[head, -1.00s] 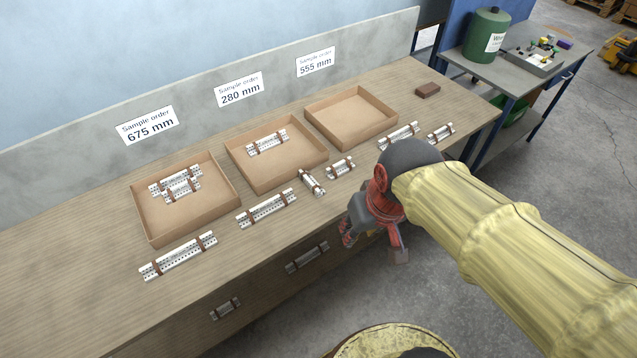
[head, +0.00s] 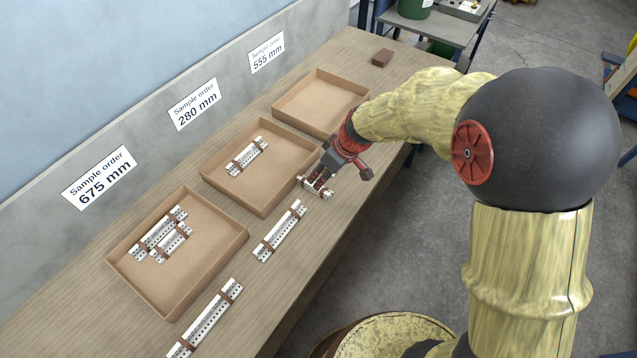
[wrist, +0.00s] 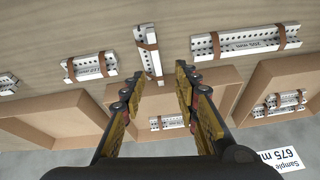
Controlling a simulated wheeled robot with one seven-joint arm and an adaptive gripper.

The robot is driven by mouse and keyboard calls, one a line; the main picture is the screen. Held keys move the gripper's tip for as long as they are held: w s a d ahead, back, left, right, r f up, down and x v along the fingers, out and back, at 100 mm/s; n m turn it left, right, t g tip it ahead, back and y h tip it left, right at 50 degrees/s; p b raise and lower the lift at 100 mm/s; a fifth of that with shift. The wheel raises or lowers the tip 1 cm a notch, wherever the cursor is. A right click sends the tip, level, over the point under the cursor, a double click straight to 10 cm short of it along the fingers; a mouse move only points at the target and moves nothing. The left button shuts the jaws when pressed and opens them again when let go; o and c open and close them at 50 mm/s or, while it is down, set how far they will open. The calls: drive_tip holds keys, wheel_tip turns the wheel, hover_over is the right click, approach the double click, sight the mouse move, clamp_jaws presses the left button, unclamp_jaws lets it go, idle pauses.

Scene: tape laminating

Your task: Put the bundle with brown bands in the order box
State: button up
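Several white perforated bundles with brown bands lie on the wooden bench. A short one (head: 315,187), turned across the row, is just below my gripper (head: 321,174). In the wrist view this short bundle (wrist: 148,50) lies ahead of my open fingers (wrist: 158,76), roughly in line with the gap; nothing is seen held. A longer bundle (head: 280,232) lies to its left, and the longest (head: 206,319) at the front left. Three cardboard boxes stand behind: the 675 mm box (head: 237,245) holds two bundles, the 280 mm box (head: 216,190) one, the 555 mm box (head: 308,100) none.
Another short bundle (wrist: 90,67) lies left of the gap in the wrist view; my arm hides that area in the head view. A brown block (head: 382,57) sits at the bench's far end. A wall with order signs (head: 195,103) backs the bench.

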sight(313, 185)
drive_tip(key=shift+w+d+n, duration=0.15)
drive_tip(key=shift+n, duration=0.45)
drive_tip(key=shift+f, duration=0.25)
drive_tip(key=b+x, duration=0.3)
drive_tip(key=x, duration=0.4)
drive_tip(key=shift+w+f, duration=0.1)
drive_tip(key=shift+w, duration=0.15)
drive_tip(key=c, duration=0.8)
clamp_jaws()
